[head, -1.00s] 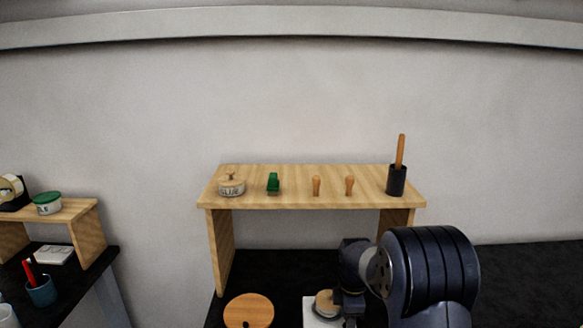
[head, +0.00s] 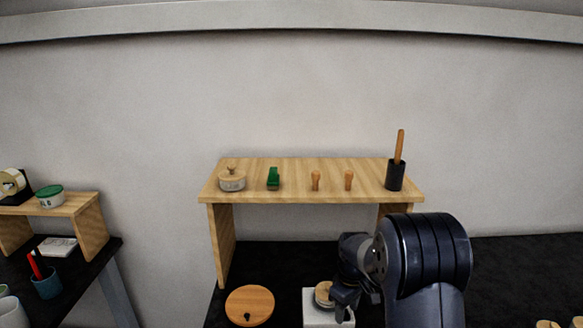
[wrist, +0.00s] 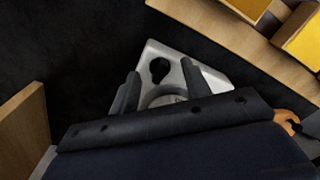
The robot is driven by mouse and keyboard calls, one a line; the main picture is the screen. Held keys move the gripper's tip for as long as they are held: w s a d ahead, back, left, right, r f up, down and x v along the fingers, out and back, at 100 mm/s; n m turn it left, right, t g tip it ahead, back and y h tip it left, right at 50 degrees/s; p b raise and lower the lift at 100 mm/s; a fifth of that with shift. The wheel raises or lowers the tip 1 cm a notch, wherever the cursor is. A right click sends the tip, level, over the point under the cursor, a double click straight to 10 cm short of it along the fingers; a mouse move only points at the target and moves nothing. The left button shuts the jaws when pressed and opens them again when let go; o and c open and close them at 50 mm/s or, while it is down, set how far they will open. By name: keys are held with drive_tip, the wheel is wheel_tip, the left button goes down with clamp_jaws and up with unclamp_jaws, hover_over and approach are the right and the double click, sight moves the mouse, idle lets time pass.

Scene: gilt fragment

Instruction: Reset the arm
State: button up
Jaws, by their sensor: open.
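My arm is in the lower right of the head view, with my gripper (head: 345,300) low beside a white block (head: 314,312). A round wood-coloured piece (head: 323,294) sits on that block, partly hidden by my gripper. In the wrist view my gripper (wrist: 160,82) is open, its two dark fingers spread over the white block (wrist: 205,72). A round pale piece (wrist: 168,100) lies between the finger bases, mostly hidden by the gripper body. A dark round-ended shape (wrist: 158,68) shows on the block beyond it. I see nothing held.
A wooden shelf (head: 290,174) stands behind, bearing a lidded pot (head: 232,179), a green item (head: 273,179), two wooden pegs and a black holder (head: 395,176). A round wooden board (head: 249,304) lies left of the block. A second black table (head: 75,271) stands left.

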drive_tip(key=m+p, duration=0.1)
drive_tip(key=m, duration=0.2)
drive_tip(key=shift+r+m+p, duration=0.1)
drive_tip(key=shift+m+p, duration=0.2)
drive_tip(key=shift+m, duration=0.1)
drive_tip(key=m+p, duration=0.2)
drive_tip(key=m, duration=0.2)
drive_tip(key=shift+m, duration=0.3)
drive_tip(key=shift+r, duration=1.35)
drive_tip(key=shift+r, duration=0.15)
